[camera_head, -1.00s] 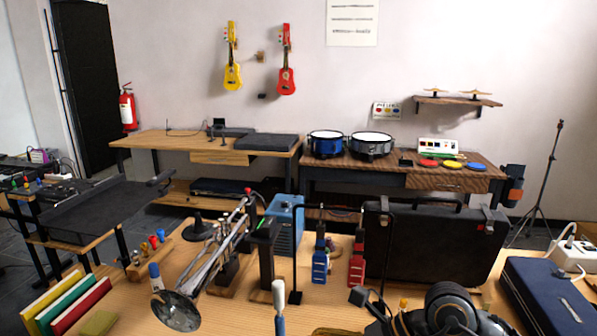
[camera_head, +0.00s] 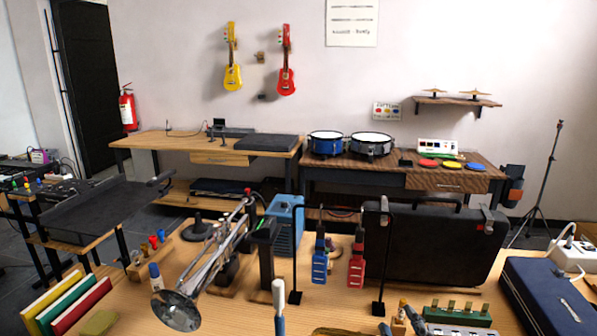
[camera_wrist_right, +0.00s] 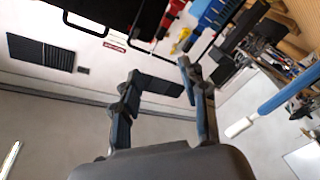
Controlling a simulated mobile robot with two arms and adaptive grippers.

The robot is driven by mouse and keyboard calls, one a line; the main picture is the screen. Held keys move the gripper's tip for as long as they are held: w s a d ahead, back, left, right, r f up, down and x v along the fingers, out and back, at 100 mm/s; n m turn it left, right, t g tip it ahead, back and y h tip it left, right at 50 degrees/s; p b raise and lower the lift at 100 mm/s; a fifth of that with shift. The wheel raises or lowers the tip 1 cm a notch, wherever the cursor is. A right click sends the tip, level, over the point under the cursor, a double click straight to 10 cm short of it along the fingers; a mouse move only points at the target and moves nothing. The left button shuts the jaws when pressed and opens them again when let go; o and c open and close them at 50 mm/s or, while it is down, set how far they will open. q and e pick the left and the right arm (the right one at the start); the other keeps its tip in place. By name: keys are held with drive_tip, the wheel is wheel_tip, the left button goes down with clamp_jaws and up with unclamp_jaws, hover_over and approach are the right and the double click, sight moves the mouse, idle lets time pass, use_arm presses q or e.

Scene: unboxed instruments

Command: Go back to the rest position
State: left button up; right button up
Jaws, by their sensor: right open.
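My right gripper (camera_wrist_right: 158,72) shows in the right wrist view with its two dark fingers spread apart and nothing between them. In the head view it has all but left the picture; a small dark piece at the bottom edge may be its tip. My left gripper is not in view. The trumpet (camera_head: 205,270) rests on a stand on the wooden table (camera_head: 235,312). A blue stick with a white tip (camera_head: 279,300) stands at the table's near side and also shows in the right wrist view (camera_wrist_right: 270,110).
A black case (camera_head: 430,245) stands at the table's back right. Blue (camera_head: 319,262) and red (camera_head: 357,262) objects hang on black stands beside it. A green pegged holder (camera_head: 460,316) is at the front right, by a dark blue case (camera_head: 550,295). Books (camera_head: 70,300) stand at left.

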drive_tip(key=s+d+f+m+g+h, duration=0.1)
drive_tip(key=s+d+f+m+g, duration=0.15)
drive_tip(key=s+f+g, duration=0.4)
drive_tip(key=s+d+f+m+g+h, duration=0.1)
drive_tip(key=s+f+m+g, duration=0.15)
drive_tip(key=f, duration=0.65)
drive_tip(key=s+a+f+m+g+y, duration=0.1)
drive_tip(key=s+f+m+g, duration=0.2)
drive_tip(key=s, duration=0.5)
drive_tip(key=s+f+g, duration=0.3)
drive_tip(key=s+f, duration=0.2)
drive_tip(key=s, duration=0.2)
wheel_tip(320, 180, down, 26)
drive_tip(key=s+g, duration=0.1)
drive_tip(key=s, duration=0.1)
drive_tip(key=s+d+f+g+p, duration=0.1)
drive_tip(key=s+d+f, duration=0.2)
drive_tip(key=s+f, duration=1.2)
drive_tip(key=shift+s+n, duration=0.3)
drive_tip(key=shift+s, duration=0.2)
